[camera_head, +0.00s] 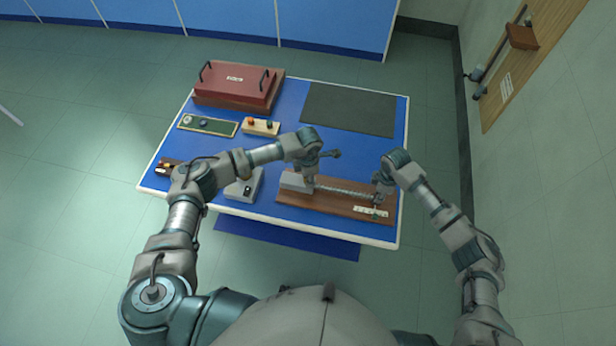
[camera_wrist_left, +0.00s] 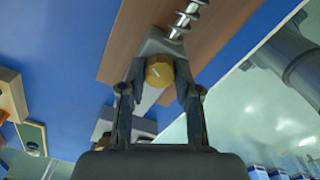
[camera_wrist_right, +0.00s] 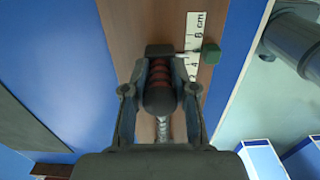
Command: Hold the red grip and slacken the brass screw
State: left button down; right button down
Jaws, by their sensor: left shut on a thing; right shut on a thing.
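A wooden board (camera_head: 349,207) lies near the front right of the blue table, with a metal spring along it. In the left wrist view the brass screw (camera_wrist_left: 159,70) is a round knob with a white mark, on a grey block. My left gripper (camera_wrist_left: 160,84) is shut on it, a finger on each side. In the right wrist view the ribbed red grip (camera_wrist_right: 160,76) has a dark rounded end. My right gripper (camera_wrist_right: 160,88) is shut on it. In the head view my left gripper (camera_head: 311,180) and my right gripper (camera_head: 381,188) are at opposite ends of the spring.
A scale strip (camera_wrist_right: 194,48) and a green knob (camera_wrist_right: 211,53) are beside the red grip. A grey box (camera_head: 245,187) stands left of the board. A red case (camera_head: 237,88), a dark mat (camera_head: 348,109) and a block with coloured knobs (camera_head: 261,126) are further back.

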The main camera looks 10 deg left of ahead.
pick_arm(q)
jog(key=shift+w+r+n, duration=0.1)
jog(key=shift+w+n, duration=0.05)
jog(key=shift+n, duration=1.45)
pick_arm(e)
jog(key=shift+w+r, duration=0.2)
jog(key=shift+r, duration=0.1)
pick_arm(q)
jog(key=shift+w, duration=0.1)
jog(key=c, duration=0.8)
grip_release()
notch_tip(320, 180, up, 12)
pick_arm(e)
jog(key=shift+d, duration=0.1)
